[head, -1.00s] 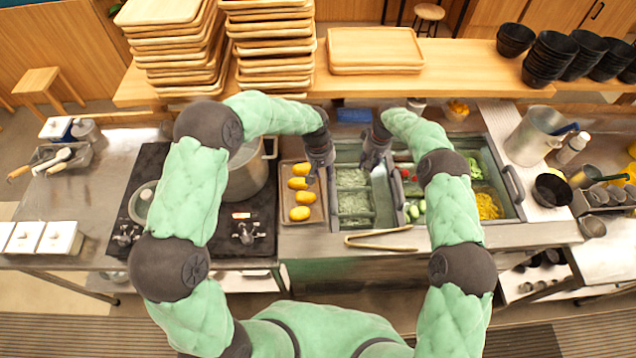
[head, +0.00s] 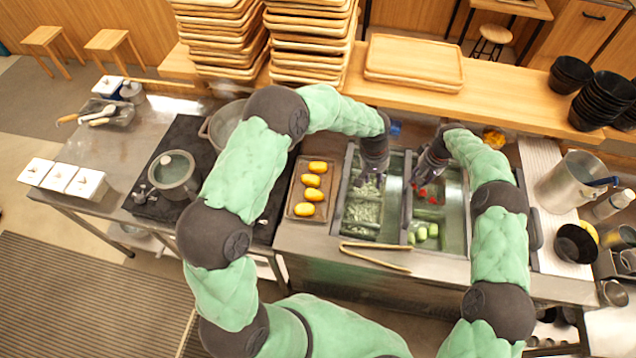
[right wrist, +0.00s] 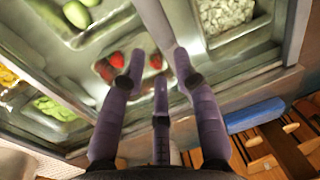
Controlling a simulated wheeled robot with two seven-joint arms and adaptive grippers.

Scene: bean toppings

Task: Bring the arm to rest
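My left gripper (head: 371,180) hangs over the left topping bin with shredded pale food (head: 362,212) in the head view. Its fingertips look apart and nothing shows between them. My right gripper (head: 424,178) is over the right topping bin, close to the red strawberries (head: 430,192). In the right wrist view my right gripper (right wrist: 158,76) has its fingers spread and empty, with strawberries (right wrist: 155,62) below and beyond the tips. Both arms are bent forward over the counter. I cannot tell the exact height of either gripper above the bins.
A tray of yellow fruit (head: 299,212) lies left of the bins, with tongs (head: 375,258) on the counter's front edge. A pot (head: 225,122) stands on the stove. Stacked wooden trays (head: 310,40) and black bowls (head: 600,100) line the back shelf. A metal pitcher (head: 575,180) stands right.

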